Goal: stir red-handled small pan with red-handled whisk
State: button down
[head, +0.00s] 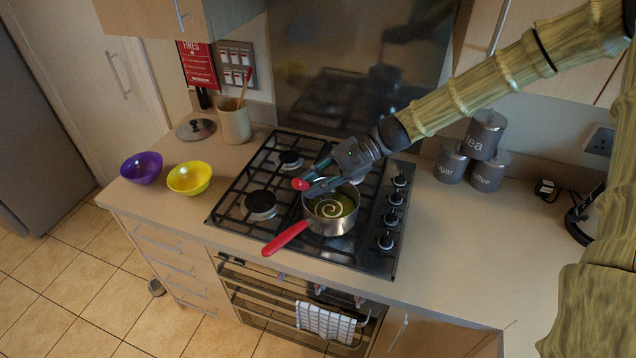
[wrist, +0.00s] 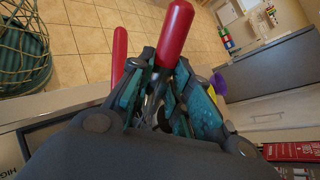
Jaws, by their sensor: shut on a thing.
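The small pan (head: 333,226) sits on the front right of the black gas hob, its red handle (head: 285,238) pointing to the front left. A pale spiral shows on the dark greenish contents (head: 328,207) in it. My gripper (head: 314,186) is over the pan's back rim, shut on the red-handled whisk. The whisk's red handle end (head: 300,184) sticks out of the jaws to the left; its wires are hidden. In the wrist view the whisk's red handle (wrist: 175,35) rises between the teal fingers (wrist: 158,90), and the pan's red handle (wrist: 119,55) shows to its left.
The hob (head: 240,228) has black grates and a row of knobs (head: 393,215) on its right. A yellow bowl (head: 189,178), a purple bowl (head: 141,167), a lid (head: 195,129) and a utensil pot (head: 234,122) stand left. Canisters (head: 487,133) stand right. The right counter front is clear.

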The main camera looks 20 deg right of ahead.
jog(key=shift+s+a, duration=0.6)
jog(key=shift+a, duration=0.2)
jog(key=shift+s+d+p, duration=1.15)
jog(key=shift+s+d, duration=0.6)
jog(key=shift+s, duration=0.55)
jog(key=shift+w+a+b, duration=0.2)
jog(key=shift+w+a, duration=0.05)
jog(key=shift+w, duration=0.75)
jog(key=shift+w+a+b, duration=0.15)
jog(key=shift+w+a, duration=0.15)
jog(key=shift+w, duration=0.65)
jog(key=shift+w+a+b, duration=0.2)
jog(key=shift+w+a, duration=0.05)
jog(key=shift+w, duration=0.75)
jog(key=shift+s+a, duration=0.65)
jog(key=shift+a, duration=0.25)
jog(key=shift+s+a, duration=0.1)
jog(key=shift+s, duration=0.25)
jog(key=shift+s+d+p, duration=0.25)
jog(key=shift+d+p, duration=0.15)
jog(key=shift+d, duration=0.3)
jog(key=shift+s+d+p, duration=0.2)
jog(key=shift+d+p, duration=0.15)
jog(key=shift+d, duration=0.35)
